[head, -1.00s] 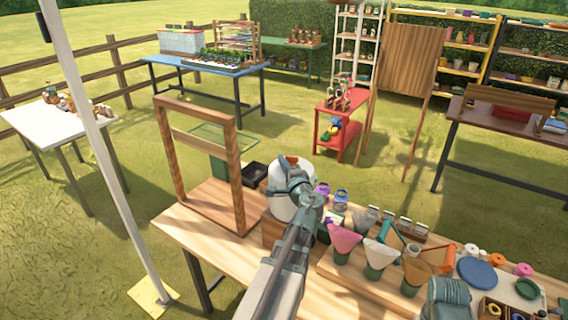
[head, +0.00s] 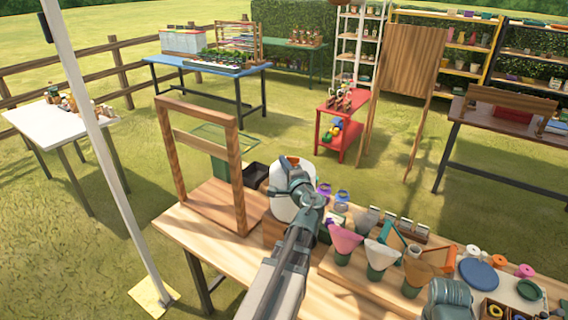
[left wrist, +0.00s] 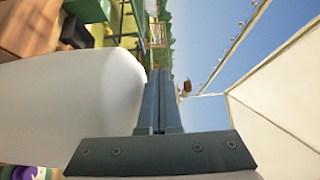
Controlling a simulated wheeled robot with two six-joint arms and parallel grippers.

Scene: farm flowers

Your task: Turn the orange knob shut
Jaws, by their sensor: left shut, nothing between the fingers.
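A white rounded container (head: 281,205) stands on a wooden block at the left part of the near workbench. My left gripper (head: 288,166) is at its top, and my wrist and arm cover much of it. In the left wrist view the gripper (left wrist: 158,74) is shut and empty, with the white container (left wrist: 75,105) close beside its fingers.
A wooden frame (head: 240,185) stands left of the container. Pink, white and orange funnels (head: 343,238) in green pots, small jars and a blue disc (head: 478,272) crowd the workbench (head: 190,235) to the right. A black tray (head: 256,175) lies behind the container.

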